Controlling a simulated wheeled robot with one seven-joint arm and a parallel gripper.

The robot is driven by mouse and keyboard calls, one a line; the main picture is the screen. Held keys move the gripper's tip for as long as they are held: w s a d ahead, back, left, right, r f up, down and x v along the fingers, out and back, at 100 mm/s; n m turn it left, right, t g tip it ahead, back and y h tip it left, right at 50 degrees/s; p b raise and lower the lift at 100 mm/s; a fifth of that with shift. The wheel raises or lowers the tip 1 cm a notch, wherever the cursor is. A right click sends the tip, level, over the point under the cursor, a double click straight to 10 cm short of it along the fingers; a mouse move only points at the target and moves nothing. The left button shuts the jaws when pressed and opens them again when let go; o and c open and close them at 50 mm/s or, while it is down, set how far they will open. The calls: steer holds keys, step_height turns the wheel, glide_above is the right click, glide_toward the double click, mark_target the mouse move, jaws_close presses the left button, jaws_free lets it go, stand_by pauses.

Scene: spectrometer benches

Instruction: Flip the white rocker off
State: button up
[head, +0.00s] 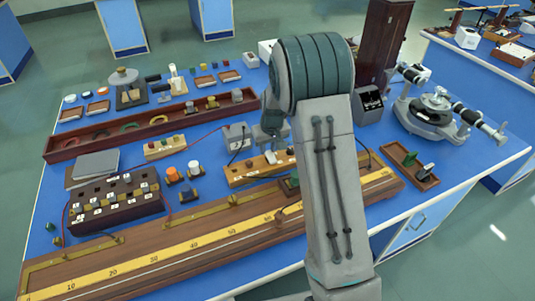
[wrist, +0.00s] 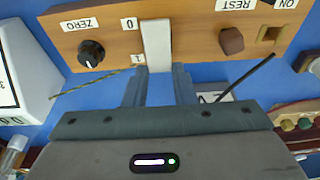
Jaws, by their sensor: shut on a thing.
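The white rocker (wrist: 157,44) is a tall white piece on a wooden panel (wrist: 198,22), with labels 0 and 1 beside its two ends. In the head view the rocker (head: 270,157) shows small on the panel (head: 238,175). My gripper (wrist: 159,76) has its two grey fingers at the rocker's end by the 1 label, one on each side, shut on it. In the head view my gripper (head: 271,146) is above the panel, partly behind my arm. The rocker's tilt is hard to tell.
A black ZERO knob (wrist: 91,53) sits left of the rocker in the wrist view. A brown REST button (wrist: 231,41) and a square ON socket (wrist: 268,38) are on its right. A long wooden ruler bench (head: 150,258) lies in front of the panel.

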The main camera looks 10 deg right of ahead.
mark_target(273, 161)
steer(key=shift+s+r+t+b, duration=0.15)
steer(key=shift+t+b, duration=0.25)
steer(key=shift+b, duration=0.3)
steer(key=o, duration=1)
steer(key=v, duration=1.3)
steer(key=shift+d+r, duration=0.2)
steer(key=shift+r, duration=0.15)
steer(key=shift+s, duration=0.1)
steer(key=s, duration=0.9)
steer(key=s+m, duration=0.1)
steer(key=s, duration=0.8)
steer(key=s+r+m, duration=0.1)
steer(key=s, duration=0.8)
steer(key=shift+s+a+r+g, duration=0.1)
steer(key=shift+s+a+g, duration=0.2)
